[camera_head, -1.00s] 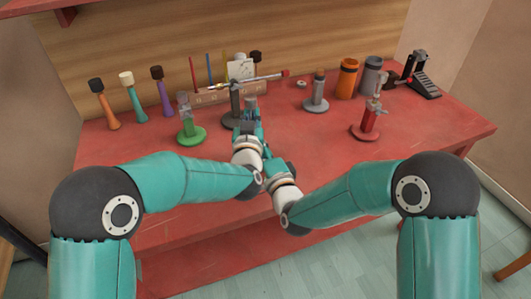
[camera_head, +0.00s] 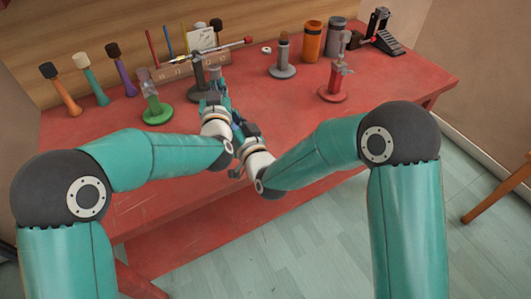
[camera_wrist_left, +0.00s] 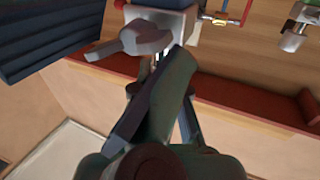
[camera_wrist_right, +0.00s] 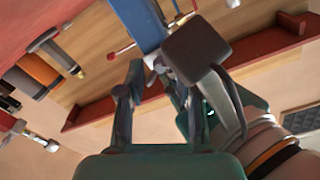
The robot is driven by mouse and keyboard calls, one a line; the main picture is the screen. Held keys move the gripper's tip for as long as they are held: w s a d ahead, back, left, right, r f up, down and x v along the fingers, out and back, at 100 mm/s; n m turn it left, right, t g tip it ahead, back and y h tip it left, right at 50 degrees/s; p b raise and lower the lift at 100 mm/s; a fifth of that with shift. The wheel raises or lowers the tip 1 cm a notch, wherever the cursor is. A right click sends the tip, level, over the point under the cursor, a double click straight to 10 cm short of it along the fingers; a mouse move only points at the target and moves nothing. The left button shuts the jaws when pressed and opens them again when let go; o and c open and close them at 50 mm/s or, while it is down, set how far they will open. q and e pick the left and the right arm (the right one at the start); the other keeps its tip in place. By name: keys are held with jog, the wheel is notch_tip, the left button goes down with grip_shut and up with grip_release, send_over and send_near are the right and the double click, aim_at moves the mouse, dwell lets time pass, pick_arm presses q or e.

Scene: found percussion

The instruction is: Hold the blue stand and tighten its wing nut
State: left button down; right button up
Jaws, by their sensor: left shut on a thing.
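The blue stand (camera_wrist_right: 140,20) shows best in the right wrist view, as a blue post. In the left wrist view the grey wing nut (camera_wrist_left: 140,37) sits against a pale clamp block, one wing pointing left. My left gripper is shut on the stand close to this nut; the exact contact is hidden. My right gripper (camera_head: 239,124) is beside it, on the near right. In the right wrist view its fingers are apart, facing the stand's top.
A green-based stand (camera_head: 155,112) is on the left and a red stand (camera_head: 332,90) on the right. A dark stand with a long rod (camera_head: 197,75) is close behind my left gripper. Orange (camera_head: 311,41) and grey canisters stand behind. The red table's front right is clear.

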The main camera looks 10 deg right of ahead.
jog(key=s+d+n, duration=0.2)
jog(key=s+d, duration=0.2)
jog(key=s, duration=0.7)
jog(key=d+f, duration=0.1)
jog(key=f, duration=0.1)
jog(key=w+d+f+m, duration=0.1)
jog(key=w+d+f+m+h, duration=0.1)
jog(key=f, duration=0.1)
jog(key=shift+d+f, duration=0.3)
jog(key=shift+d, duration=0.05)
